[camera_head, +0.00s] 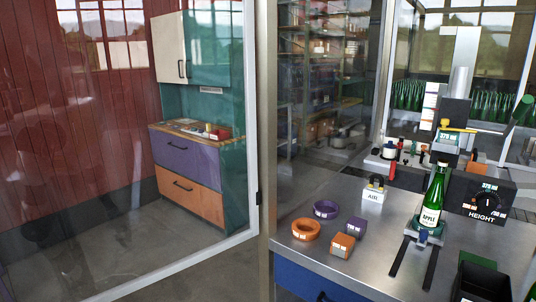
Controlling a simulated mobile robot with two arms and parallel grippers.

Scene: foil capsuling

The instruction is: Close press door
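The press door is a large clear panel in a pale metal frame (190,265). It fills the left of the head view and stands open beside the upright post (265,120) at the left of the press opening. A small dark fitting (258,198) sits on its edge near the post; I cannot tell if it is a hinge or a latch. The door's left side is out of view. The steel worktop is exposed through the opening, with a green bottle (433,195) upright on a small stand. Neither of my grippers is in view.
On the worktop (330,185) are a purple ring (326,209), an orange ring (306,229), purple and orange blocks, an AIR switch (375,188) and a HEIGHT dial box (482,198). A black bin (482,282) is at lower right. Cabinets show through the door.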

